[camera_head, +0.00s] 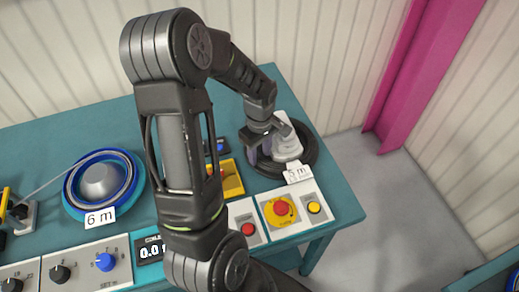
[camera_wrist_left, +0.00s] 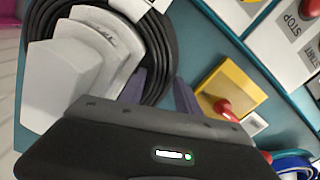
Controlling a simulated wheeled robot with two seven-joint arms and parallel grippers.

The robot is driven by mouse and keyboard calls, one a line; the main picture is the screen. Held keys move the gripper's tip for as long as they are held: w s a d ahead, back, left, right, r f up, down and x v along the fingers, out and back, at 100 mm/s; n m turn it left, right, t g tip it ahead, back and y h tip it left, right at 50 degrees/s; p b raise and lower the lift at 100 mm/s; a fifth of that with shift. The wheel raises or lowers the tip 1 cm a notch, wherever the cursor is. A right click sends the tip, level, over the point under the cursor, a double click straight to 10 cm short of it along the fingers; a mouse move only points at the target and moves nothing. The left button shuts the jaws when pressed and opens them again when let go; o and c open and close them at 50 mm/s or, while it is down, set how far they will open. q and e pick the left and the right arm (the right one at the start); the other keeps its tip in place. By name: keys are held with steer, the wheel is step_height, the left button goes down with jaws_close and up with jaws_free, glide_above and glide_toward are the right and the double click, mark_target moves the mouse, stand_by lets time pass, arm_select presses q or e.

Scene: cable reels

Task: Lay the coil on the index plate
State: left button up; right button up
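A black coil (camera_head: 307,157) lies around a pale grey stepped hub (camera_head: 287,148) at the table's right end, beside a "5 m" label. My left gripper (camera_head: 265,153) reaches down at the coil's left side. In the left wrist view the black coil (camera_wrist_left: 165,45) curves behind my left gripper's two purple-grey fingers (camera_wrist_left: 160,95), which stand apart. One finger overlaps the coil's band and the other is near its outer edge; contact is unclear. A blue coil (camera_head: 73,190) surrounds a silver dome at the left, with a "6 m" label. I cannot identify the index plate. My right gripper is out of view.
The teal table (camera_head: 342,206) carries a yellow box with a red knob (camera_wrist_left: 232,95), close to the fingers. Along the front are a control panel with knobs (camera_head: 62,272) and red and yellow buttons (camera_head: 282,208). A magenta post (camera_head: 405,85) stands beyond the right end.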

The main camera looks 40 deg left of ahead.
arm_select(q)
steer(key=shift+f, duration=0.6)
jaws_close()
stand_by(1.0)
steer(key=shift+c, duration=1.8)
jaws_free()
jaws_close()
steer(key=shift+w, duration=0.1)
